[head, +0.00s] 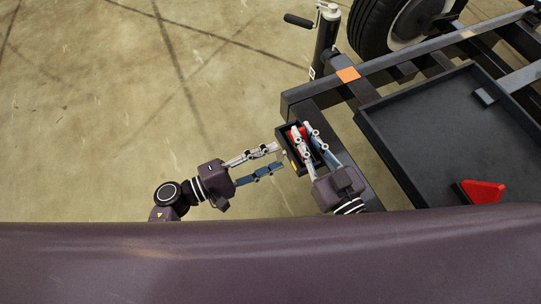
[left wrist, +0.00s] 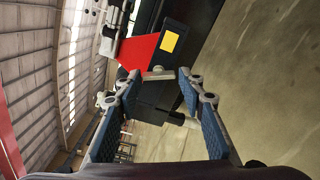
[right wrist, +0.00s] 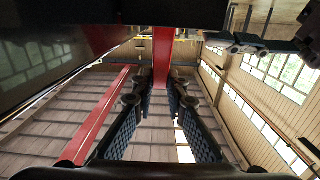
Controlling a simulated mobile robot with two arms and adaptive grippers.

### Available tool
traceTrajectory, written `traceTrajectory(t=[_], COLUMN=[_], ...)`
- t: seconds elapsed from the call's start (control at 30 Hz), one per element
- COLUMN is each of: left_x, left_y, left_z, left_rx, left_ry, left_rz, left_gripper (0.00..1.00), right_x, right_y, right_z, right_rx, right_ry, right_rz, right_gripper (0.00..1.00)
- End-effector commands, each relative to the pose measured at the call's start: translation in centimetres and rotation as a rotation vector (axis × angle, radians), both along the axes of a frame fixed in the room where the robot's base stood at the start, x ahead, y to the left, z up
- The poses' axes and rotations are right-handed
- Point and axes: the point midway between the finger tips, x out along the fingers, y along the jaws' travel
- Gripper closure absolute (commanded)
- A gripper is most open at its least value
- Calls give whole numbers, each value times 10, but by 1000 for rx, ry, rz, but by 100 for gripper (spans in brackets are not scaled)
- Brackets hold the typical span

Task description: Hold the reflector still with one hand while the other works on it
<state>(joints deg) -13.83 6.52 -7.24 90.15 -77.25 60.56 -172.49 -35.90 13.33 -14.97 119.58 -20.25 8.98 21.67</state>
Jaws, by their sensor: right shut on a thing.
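A red reflector (head: 297,132) is at the end of the trailer's dark frame, by a black holder. It shows as a red piece in the left wrist view (left wrist: 138,50) and as a red strip in the right wrist view (right wrist: 162,58). My right gripper (head: 302,129) is shut on it, partly covering it. My left gripper (head: 280,157) is open and empty, just left of the black holder. In the left wrist view, the dark box with a yellow square (left wrist: 169,41) lies beyond its spread fingers.
Another red triangular reflector (head: 482,191) lies in the black tray (head: 435,125) at right. A jack with a crank (head: 325,40) and a wheel (head: 395,25) stand at the back. An orange patch (head: 347,75) marks the frame beam. The concrete floor at left is clear.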

Motion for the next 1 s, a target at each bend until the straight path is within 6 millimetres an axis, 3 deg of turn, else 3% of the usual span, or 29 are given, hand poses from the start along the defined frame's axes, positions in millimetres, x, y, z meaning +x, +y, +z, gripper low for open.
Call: traceTrajectory(t=[0.1, 0.57, 0.73, 1.0], left_x=[0, 0, -10, -32], left_y=[-1, 2, 23, 77], left_z=[0, 1, 1, 1], left_rx=[-1, -3, -2, -2], left_ry=[-1, -1, 0, 0], left_rz=[-1, 0, 2, 3], left_gripper=[51, 51, 51, 51], right_x=[0, 0, 0, 0], right_y=[0, 0, 0, 0], right_z=[-1, -1, -1, -1], right_rx=[0, -1, -1, 0], right_ry=[3, 2, 2, 1], right_rz=[0, 0, 0, 0], right_gripper=[100, 100, 100, 100])
